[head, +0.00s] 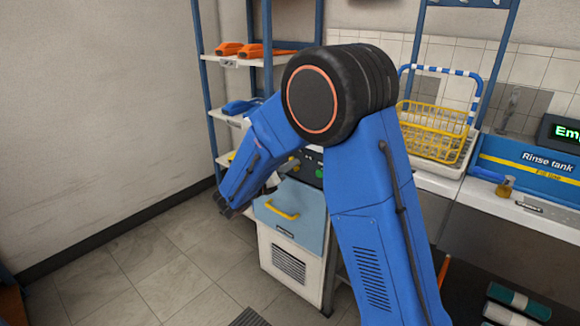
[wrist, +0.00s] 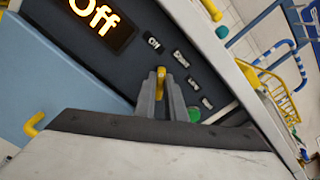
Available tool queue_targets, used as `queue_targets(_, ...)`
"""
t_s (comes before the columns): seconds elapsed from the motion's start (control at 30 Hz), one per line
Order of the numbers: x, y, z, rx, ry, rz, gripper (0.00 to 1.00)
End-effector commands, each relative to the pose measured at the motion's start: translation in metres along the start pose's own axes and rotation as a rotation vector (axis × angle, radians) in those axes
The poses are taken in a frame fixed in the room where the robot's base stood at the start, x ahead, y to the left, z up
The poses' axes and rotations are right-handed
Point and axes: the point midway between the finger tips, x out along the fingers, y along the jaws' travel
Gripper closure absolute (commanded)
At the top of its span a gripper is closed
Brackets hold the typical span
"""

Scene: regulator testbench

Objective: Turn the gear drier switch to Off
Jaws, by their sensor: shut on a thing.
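The gear drier (head: 283,210) is a white cabinet with a light blue drawer front and a dark control panel, which my arm partly covers in the head view. In the wrist view the panel (wrist: 140,65) has a lit display (wrist: 93,14) reading "Off". My gripper (wrist: 168,78) is at the panel, its two grey fingers shut around the yellow switch (wrist: 161,73). Only the switch's yellow tip shows between the fingers. Small white labels curve around it, one reading "On"; the others are too blurred to read surely. A green button (wrist: 194,114) sits beside the fingers.
The drawer's yellow handle (head: 283,209) sticks out below the panel. A shelf rack (head: 205,100) stands behind. To the right are a yellow basket (head: 432,130) and the blue rinse tank (head: 535,165). The floor at left is clear.

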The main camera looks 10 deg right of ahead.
Motion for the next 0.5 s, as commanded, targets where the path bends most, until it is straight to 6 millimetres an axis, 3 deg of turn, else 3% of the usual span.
queue_targets(0.5,-0.0006,0.0019,-0.0002,-0.23,0.0,0.002,1.0)
